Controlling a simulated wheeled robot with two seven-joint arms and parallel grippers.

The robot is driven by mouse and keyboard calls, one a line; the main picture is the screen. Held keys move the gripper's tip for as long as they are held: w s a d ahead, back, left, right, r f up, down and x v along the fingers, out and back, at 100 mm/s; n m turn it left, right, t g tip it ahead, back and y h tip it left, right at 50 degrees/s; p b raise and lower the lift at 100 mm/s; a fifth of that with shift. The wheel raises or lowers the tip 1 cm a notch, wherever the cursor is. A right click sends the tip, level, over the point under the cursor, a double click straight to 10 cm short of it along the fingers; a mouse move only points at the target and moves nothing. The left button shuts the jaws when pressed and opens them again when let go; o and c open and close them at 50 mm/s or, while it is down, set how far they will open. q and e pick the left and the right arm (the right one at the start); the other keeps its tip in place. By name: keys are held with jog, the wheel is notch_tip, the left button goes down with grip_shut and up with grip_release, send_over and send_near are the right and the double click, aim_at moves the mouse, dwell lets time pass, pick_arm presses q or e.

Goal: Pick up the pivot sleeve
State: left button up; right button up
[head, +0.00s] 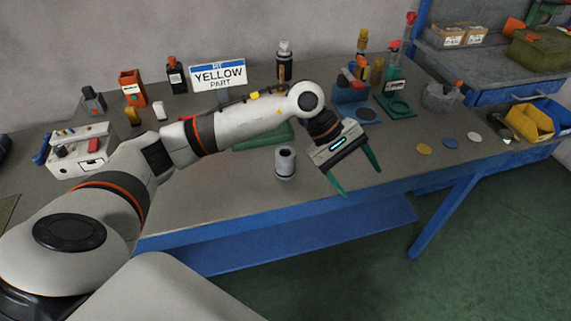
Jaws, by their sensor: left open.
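A short grey hollow cylinder, which looks like the pivot sleeve (285,166), stands upright on the grey workbench (220,205) near its front edge. Its dark opening faces up. My left gripper (361,182) is to the right of the cylinder, with its two green fingers spread and pointing down toward the front edge of the bench. Nothing shows between the fingers, and they are apart from the cylinder. My left arm reaches across the bench from the left, behind the cylinder. My right gripper does not show.
A white box device (80,151) is at the left. A green flat piece (262,139) lies partly behind my arm. Coloured discs (424,149) and a yellow bin (530,123) are at the right. The front bench strip around the cylinder is clear.

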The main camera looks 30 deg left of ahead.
pick_arm(q)
jog(key=w+a+m+y, duration=0.15)
jog(key=a+y, duration=0.35)
jog(key=a, duration=0.7)
jog(key=y, duration=0.3)
send_near(286, 151)
jog(key=s+d+f, duration=0.1)
jog(key=shift+g, duration=0.4)
notch_tip(286, 151, down, 6)
jog(key=shift+d+r+p, duration=0.1)
jog(key=shift+r+p, duration=0.05)
jog(key=shift+p, duration=0.65)
jog(key=shift+f, duration=0.6)
notch_tip(286, 151, down, 4)
jog(key=shift+w+f+p, duration=0.15)
jog(key=shift+f+p, duration=0.05)
jog(key=shift+p, duration=0.8)
jog(key=shift+a+f, duration=0.2)
jog(key=shift+f, duration=0.2)
jog(key=c, duration=1.2)
